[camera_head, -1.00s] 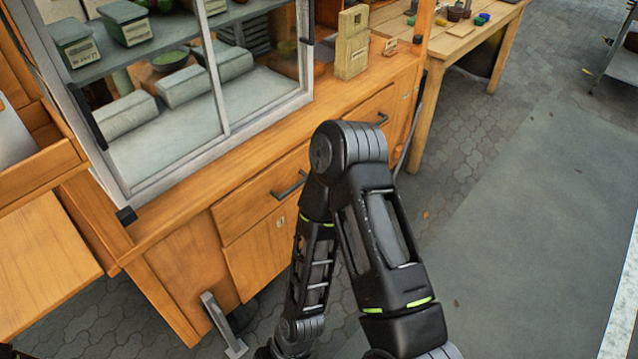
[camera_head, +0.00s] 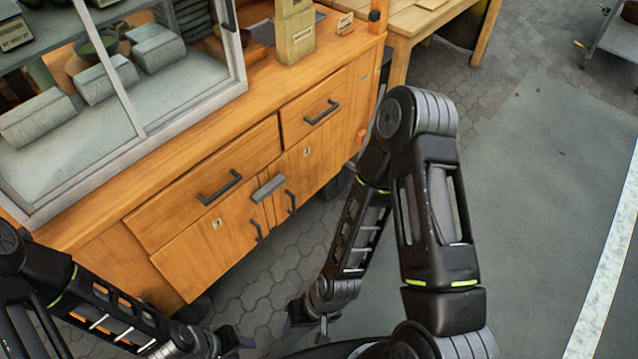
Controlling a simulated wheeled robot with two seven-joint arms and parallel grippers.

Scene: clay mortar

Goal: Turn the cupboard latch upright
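The cupboard latch (camera_head: 268,187) is a short grey bar at the top of the seam between the two wooden cupboard doors. It lies sideways, roughly parallel to the drawer handles above. The left door (camera_head: 207,243) and right door (camera_head: 310,165) look shut, each with a dark upright handle. My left gripper (camera_head: 236,342) is low in the picture, below and apart from the doors; its fingers are small and dark. My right gripper (camera_head: 305,326) hangs low to its right, also apart from the cupboard. The opening of both grippers is unclear.
Two drawers with dark handles (camera_head: 220,188) sit above the doors. A glass-fronted case (camera_head: 120,90) with white blocks and a wooden box (camera_head: 294,35) stand on the counter. A wooden table (camera_head: 425,20) is behind. Paved floor at the right is open.

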